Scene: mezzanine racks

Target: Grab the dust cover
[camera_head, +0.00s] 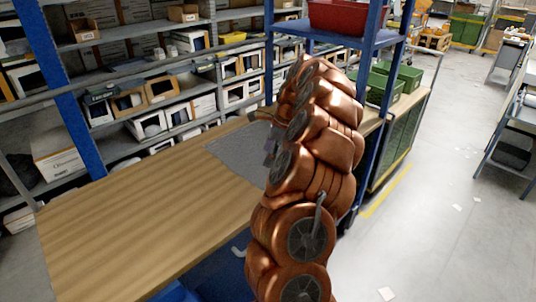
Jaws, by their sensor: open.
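A flat grey speckled sheet (232,156) lies on the far right part of the wooden table; it is the only thing in view that looks like a dust cover, though I cannot be sure. My copper-coloured arm rises in front of its right side and hides part of it. My gripper (270,148) shows only as a small grey part at the arm's left edge, over or beside the sheet's right side. It is open, with nothing seen in it. Whether it touches the sheet is hidden.
The wooden table (130,225) is bare on its left and front. Shelves (180,128) with boxes stand behind it. A blue rack post (72,115) rises at the left. A red bin (337,16) sits on the blue rack above. Green crates (399,77) stand behind my arm. The floor at right is mostly clear.

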